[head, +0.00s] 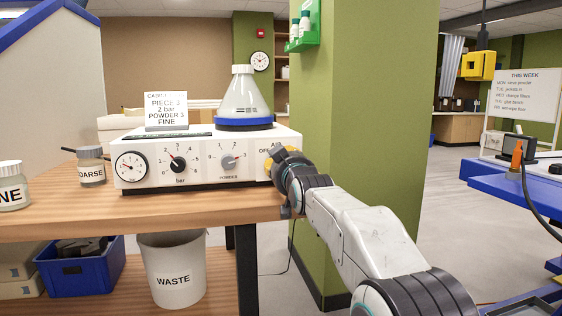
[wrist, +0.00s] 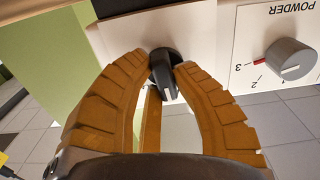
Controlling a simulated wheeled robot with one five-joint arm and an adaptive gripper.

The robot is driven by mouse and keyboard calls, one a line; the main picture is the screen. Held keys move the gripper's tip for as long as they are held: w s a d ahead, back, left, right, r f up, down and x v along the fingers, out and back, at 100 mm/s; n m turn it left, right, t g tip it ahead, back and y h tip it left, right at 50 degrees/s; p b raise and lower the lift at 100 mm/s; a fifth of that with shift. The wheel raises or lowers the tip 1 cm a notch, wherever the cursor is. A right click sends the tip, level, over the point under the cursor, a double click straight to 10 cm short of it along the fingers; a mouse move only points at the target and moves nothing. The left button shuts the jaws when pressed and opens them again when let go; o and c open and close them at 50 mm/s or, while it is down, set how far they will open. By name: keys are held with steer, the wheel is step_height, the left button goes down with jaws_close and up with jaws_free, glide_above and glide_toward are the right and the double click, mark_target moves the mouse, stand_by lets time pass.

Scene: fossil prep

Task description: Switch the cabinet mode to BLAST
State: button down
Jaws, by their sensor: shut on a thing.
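The white cabinet control box (head: 205,181) stands on the wooden bench. Its dark knob at the right end of the panel (wrist: 165,68) shows between my gripper's fingers in the wrist view, with a pale line on its face. My gripper (head: 277,160) is at that right end in the head view, where my wrist hides most of the knob and its lettering. The tan fingers of my gripper (wrist: 163,78) are closed on the knob's two sides. The BLAST lettering cannot be read in either view, so the setting cannot be told.
The grey POWDER knob (wrist: 292,58) is beside my gripper, with a red mark near 3. The bar knob (head: 178,165) and gauge (head: 131,167) are further left. A flask (head: 244,98) and card (head: 166,108) stand on the box. A green pillar (head: 365,110) rises close behind my arm.

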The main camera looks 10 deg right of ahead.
steer(key=shift+a+f, duration=0.1)
steer(key=shift+f, duration=0.1)
stand_by(0.3)
steer(key=c, duration=1)
jaws_free()
steer(key=shift+r, duration=0.1)
steer(key=shift+s, duration=0.65)
steer(key=s, duration=1)
steer(key=shift+s+a, duration=0.1)
steer(key=shift+s, duration=0.2)
